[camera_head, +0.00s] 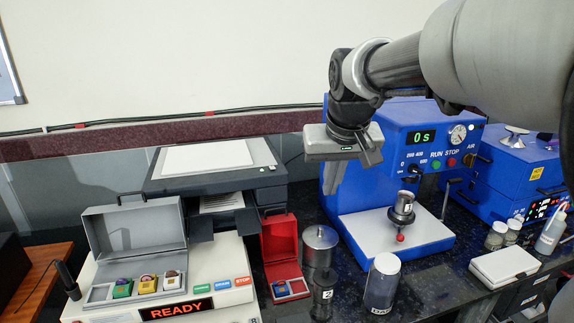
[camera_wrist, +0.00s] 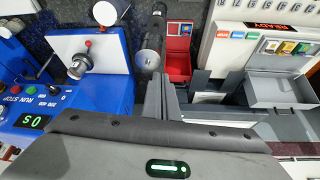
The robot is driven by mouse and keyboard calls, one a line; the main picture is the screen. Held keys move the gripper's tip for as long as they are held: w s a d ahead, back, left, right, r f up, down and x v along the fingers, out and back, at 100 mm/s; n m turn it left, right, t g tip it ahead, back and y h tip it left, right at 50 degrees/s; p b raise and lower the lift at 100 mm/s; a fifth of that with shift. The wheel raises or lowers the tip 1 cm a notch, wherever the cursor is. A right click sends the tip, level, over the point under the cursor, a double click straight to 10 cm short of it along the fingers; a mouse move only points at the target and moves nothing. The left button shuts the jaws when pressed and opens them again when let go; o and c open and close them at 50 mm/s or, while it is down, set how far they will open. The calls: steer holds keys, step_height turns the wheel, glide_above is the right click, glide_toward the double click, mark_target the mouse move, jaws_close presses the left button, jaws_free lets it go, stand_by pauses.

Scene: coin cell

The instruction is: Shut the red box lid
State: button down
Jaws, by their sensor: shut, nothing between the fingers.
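The small red box (camera_head: 290,299) stands on the dark worktop between the white console and the metal cylinders. Its lid (camera_head: 281,240) stands open, upright at the back, and a small blue item (camera_head: 281,289) sits in the base. The box's base also shows in the wrist view (camera_wrist: 172,28), with its lid (camera_wrist: 178,66) below it in the picture. My gripper (camera_head: 372,158) is shut and empty, up in front of the blue press, above and to the right of the red box. Its fingers (camera_wrist: 161,98) appear beside the lid in the wrist view, apparently not touching it.
A grey-lidded open case (camera_head: 135,225) with colored items sits on the console (camera_head: 215,290) to the left. A printer (camera_head: 215,170) stands behind. Metal cylinders (camera_head: 320,240) stand close to the box's right. The blue press (camera_head: 345,200) and a white-capped jar (camera_head: 382,285) are further right.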

steer(key=w+a+f+n+p, duration=0.1)
steer(key=w+a+p, duration=0.15)
steer(key=w, duration=0.45)
steer(key=w+a+f+p, duration=0.1)
steer(key=w+a+f, duration=0.1)
steer(key=w+a, duration=0.35)
steer(key=shift+n+g+y, duration=0.3)
steer(key=shift+n+g, duration=0.1)
steer(key=shift+g, duration=0.1)
steer(key=w+a+f+p, duration=0.1)
steer(key=w+a+f, duration=0.1)
steer(key=w+f, duration=0.2)
steer(key=w+a+f+p, duration=0.1)
steer(key=w+a+f, duration=0.2)
steer(key=w+f, duration=0.2)
steer(key=w+a+f+p, duration=0.2)
steer(key=w+f, duration=0.2)
steer(key=f, duration=0.6)
steer(key=shift+w+a, duration=0.15)
steer(key=shift+w, duration=0.2)
steer(key=shift+f+b, duration=0.1)
steer(key=shift+b, duration=0.2)
